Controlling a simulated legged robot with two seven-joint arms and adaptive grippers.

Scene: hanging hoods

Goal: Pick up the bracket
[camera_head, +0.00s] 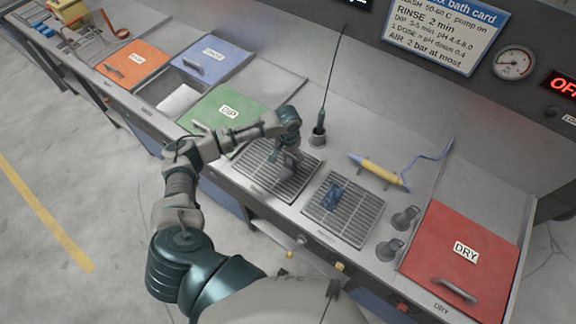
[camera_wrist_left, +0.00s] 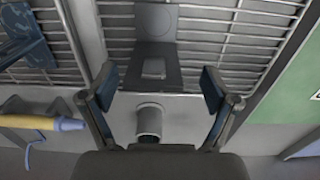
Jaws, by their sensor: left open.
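A grey plate-like part, which looks like the bracket (camera_wrist_left: 153,66), lies by the left wire grate, between my fingers in the left wrist view. In the head view the bracket (camera_head: 291,162) is partly hidden under my left gripper (camera_head: 288,142). My left gripper is open, with its two fingertips (camera_wrist_left: 158,88) apart on either side of the bracket. I cannot tell how far above it they are. My right gripper is not in view.
A blue part (camera_head: 333,196) lies on the right grate (camera_head: 352,227). A holder cup (camera_head: 317,137) with a tall thin rod stands behind the grates. A yellow-handled tool (camera_head: 383,172) lies to the right. Red (camera_head: 452,280) and green (camera_head: 232,118) lids flank the area.

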